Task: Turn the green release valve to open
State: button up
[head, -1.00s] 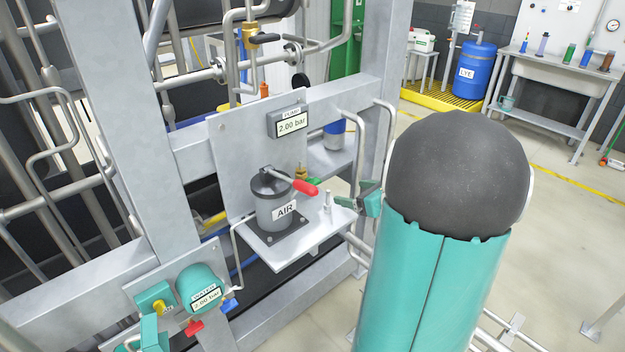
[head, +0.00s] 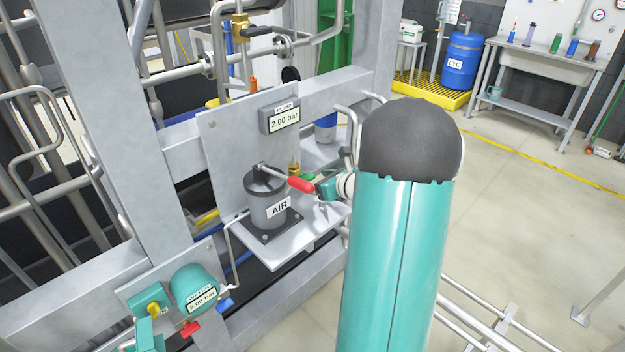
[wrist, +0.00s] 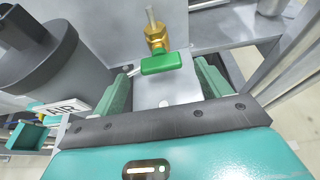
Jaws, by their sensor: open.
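My gripper is open, with one green finger at each side of the handle in the wrist view. I cannot tell whether either finger touches it. In the head view my gripper (head: 326,187) is right of the pump's red lever, and the brass body (head: 294,168) shows behind that lever. The handle is mostly hidden there.
The grey AIR pump (head: 268,200) with its red-tipped lever (head: 300,185) stands close left of my gripper. The PUMP display (head: 284,118) reads 2.00 bar on the back plate (head: 225,150). Pipes and frame beams surround the shelf. Open floor lies to the right.

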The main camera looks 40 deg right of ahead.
jog(key=shift+x, duration=1.05)
jog(key=shift+s+r, duration=0.1)
jog(key=c, duration=1)
